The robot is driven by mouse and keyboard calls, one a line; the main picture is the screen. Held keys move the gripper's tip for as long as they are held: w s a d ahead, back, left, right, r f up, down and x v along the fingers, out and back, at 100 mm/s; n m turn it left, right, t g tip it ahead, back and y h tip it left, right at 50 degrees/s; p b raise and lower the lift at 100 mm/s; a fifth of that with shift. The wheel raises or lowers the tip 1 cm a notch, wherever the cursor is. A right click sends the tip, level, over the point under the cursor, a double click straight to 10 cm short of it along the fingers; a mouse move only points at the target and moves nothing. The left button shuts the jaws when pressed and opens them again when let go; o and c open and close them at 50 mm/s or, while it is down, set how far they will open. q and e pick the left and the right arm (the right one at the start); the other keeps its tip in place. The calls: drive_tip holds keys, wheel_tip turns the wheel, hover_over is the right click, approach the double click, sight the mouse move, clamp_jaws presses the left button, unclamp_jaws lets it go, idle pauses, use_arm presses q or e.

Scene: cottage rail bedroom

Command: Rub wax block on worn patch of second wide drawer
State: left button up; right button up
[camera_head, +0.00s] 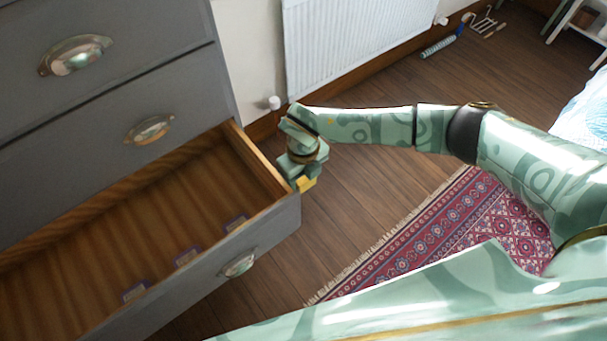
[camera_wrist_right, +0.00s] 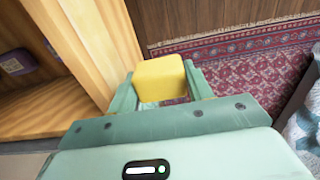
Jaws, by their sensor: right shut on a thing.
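The open wide drawer (camera_head: 265,215) sticks out from the grey dresser; its wooden inside is nearly empty. My right gripper (camera_head: 303,178) is at the outer side of the drawer's right wall, near the front corner. It is shut on the yellow wax block (camera_wrist_right: 160,79), which also shows below the fingers in the head view (camera_head: 306,184). In the right wrist view the block is close beside the pale wooden drawer side (camera_wrist_right: 90,45); I cannot tell whether they touch. No worn patch can be made out. My left gripper is not in view.
Closed grey drawers (camera_head: 100,120) with metal cup handles are above. Several small purple-edged labels (camera_head: 187,256) lie inside the open drawer. A white radiator (camera_head: 350,40) is behind, a red patterned rug (camera_head: 440,235) on the wood floor. A bed edge (camera_head: 585,110) is at right.

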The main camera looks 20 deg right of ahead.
drive_tip(key=shift+s+a, duration=0.1)
drive_tip(key=shift+a, duration=0.15)
drive_tip(key=shift+w+a+r+p, duration=0.25)
drive_tip(key=shift+w+p, duration=0.2)
drive_tip(key=shift+p, duration=0.35)
drive_tip(key=shift+s+d+f+p, duration=0.2)
drive_tip(key=shift+s+p, duration=0.1)
drive_tip(key=shift+s, duration=0.2)
drive_tip(key=shift+f, duration=0.1)
idle(0.4)
drive_tip(key=w+d, duration=0.2)
drive_tip(key=d, duration=0.5)
drive_tip(key=shift+w+d, duration=0.25)
drive_tip(key=shift+w, duration=0.15)
